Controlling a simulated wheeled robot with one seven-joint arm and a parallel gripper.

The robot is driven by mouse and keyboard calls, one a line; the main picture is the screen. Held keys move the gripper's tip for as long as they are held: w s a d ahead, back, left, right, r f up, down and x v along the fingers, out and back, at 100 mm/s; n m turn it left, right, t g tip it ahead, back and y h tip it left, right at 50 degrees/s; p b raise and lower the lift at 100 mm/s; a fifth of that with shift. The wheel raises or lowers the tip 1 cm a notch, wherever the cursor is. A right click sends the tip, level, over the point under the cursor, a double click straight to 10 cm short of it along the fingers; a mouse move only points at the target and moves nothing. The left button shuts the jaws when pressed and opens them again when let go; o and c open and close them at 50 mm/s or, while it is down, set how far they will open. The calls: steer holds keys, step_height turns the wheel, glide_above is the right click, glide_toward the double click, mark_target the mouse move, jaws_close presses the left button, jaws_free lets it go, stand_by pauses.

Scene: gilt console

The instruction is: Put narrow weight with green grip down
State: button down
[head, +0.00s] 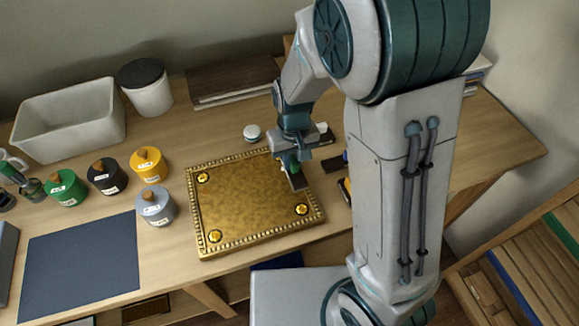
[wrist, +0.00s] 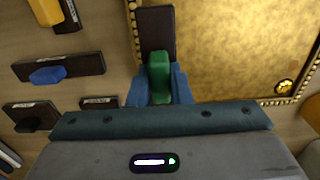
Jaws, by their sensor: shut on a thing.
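The narrow weight (wrist: 157,30) is a dark slim bar with a green grip (wrist: 159,68). My gripper (wrist: 159,88) is shut on the green grip, one blue finger on each side. In the head view my gripper (head: 290,157) is over the right edge of the gilt board, with the weight (head: 298,181) beneath it. In the wrist view the bar overlaps the board's beaded border. I cannot tell whether the bar touches the board or hangs just above it. Its near end is hidden by the grip and gripper.
The gilt board (head: 235,208) has gold studs at its corners. Beside it lie dark weights with a blue grip (wrist: 48,75) and a yellow grip (wrist: 48,12). A grey canister (head: 156,206) and yellow canister (head: 149,165) stand left. A white knob (head: 253,133) is behind.

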steer(key=shift+a+f, duration=0.2)
steer(key=shift+a, duration=0.1)
steer(key=shift+s+f, duration=0.1)
steer(key=shift+f, duration=1.95)
steer(key=shift+f, duration=0.15)
steer(key=c, duration=1.3)
jaws_free()
